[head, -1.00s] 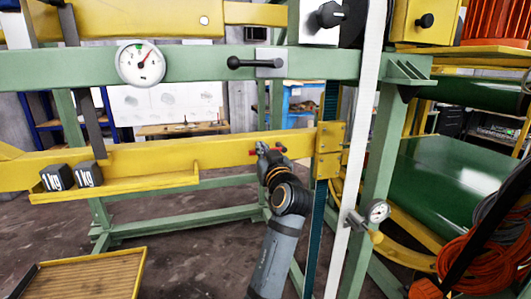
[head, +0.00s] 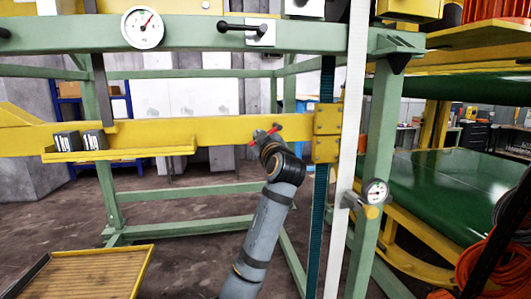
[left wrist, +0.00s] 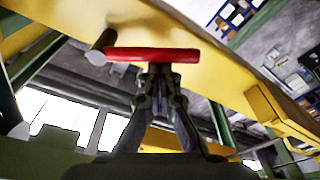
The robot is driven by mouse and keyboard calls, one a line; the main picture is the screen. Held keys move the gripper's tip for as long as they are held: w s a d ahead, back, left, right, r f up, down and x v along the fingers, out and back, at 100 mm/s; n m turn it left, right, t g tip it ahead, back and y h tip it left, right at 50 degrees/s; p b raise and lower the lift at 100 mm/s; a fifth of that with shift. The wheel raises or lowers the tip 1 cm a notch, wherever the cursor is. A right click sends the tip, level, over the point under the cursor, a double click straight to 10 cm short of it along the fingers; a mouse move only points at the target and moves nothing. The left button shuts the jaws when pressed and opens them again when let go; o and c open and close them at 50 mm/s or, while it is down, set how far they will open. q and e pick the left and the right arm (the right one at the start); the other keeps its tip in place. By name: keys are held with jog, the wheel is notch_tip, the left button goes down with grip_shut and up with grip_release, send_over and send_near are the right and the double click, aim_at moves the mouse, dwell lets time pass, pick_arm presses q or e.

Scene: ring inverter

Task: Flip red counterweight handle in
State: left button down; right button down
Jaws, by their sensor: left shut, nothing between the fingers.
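The red counterweight handle (head: 279,128) is a short bar on the front of the yellow beam (head: 225,132), near the beam's right end. It slants, with its right end higher. In the left wrist view the red handle (left wrist: 150,55) lies across the picture just beyond my fingertips, with a grey pin (left wrist: 100,45) at its left end. My left gripper (head: 264,137) is at the handle, partly in front of it. In the left wrist view my left gripper (left wrist: 159,72) is shut and empty; whether it touches the bar I cannot tell. My right gripper is not in view.
Two dark weights (head: 80,140) stand on the beam's yellow tray (head: 130,154). A gauge (head: 142,27) and a black lever (head: 240,27) are on the green frame above. A white post (head: 348,150) and a second gauge (head: 375,191) are to the right.

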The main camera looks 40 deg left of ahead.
pick_arm(q)
jog(key=w+d+f+n+g+b, duration=0.1)
jog(key=f+n+b, duration=0.4)
jog(key=n+b, duration=0.5)
jog(key=w+d+n, duration=0.1)
jog(key=w, duration=0.1)
jog(key=shift+w+d+b, duration=0.35)
jog(key=shift+w, duration=0.05)
dwell(0.4)
